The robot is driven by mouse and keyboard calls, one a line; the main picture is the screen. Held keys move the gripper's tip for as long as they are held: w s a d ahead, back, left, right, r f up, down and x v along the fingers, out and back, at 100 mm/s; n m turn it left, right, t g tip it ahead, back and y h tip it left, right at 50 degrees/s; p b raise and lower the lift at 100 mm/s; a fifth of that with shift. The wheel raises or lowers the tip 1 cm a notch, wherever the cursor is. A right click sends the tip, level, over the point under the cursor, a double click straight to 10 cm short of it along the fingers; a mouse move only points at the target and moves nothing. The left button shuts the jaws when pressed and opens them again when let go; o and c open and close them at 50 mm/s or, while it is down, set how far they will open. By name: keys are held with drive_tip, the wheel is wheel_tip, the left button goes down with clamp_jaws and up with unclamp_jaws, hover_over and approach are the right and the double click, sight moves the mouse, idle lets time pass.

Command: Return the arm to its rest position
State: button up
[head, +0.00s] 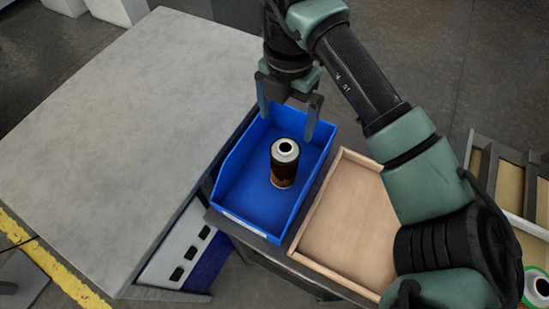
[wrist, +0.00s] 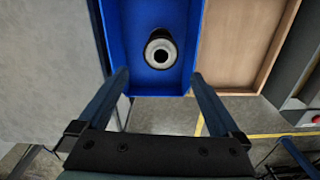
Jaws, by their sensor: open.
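My gripper (head: 289,122) is open and empty, above the far part of the blue bin (head: 238,165). Its two fingers also show apart in the wrist view (wrist: 158,82). A filter cartridge (head: 284,165), dark with a light metal top and a dark central hole, stands upright in the blue bin. The wrist view shows its round top (wrist: 160,50) beyond the fingertips, with nothing between the fingers. My arm reaches in from the right side of the head view.
A wooden tray (head: 340,235), empty where visible, lies right of the bin. A wide grey table (head: 120,110) is at left. At the far right are a slatted rack (head: 500,165) and, at the edge, a green-rimmed cartridge (head: 538,287). Yellow tape (head: 50,262) marks the floor.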

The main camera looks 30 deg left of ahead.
drive_tip(key=shift+r, duration=0.95)
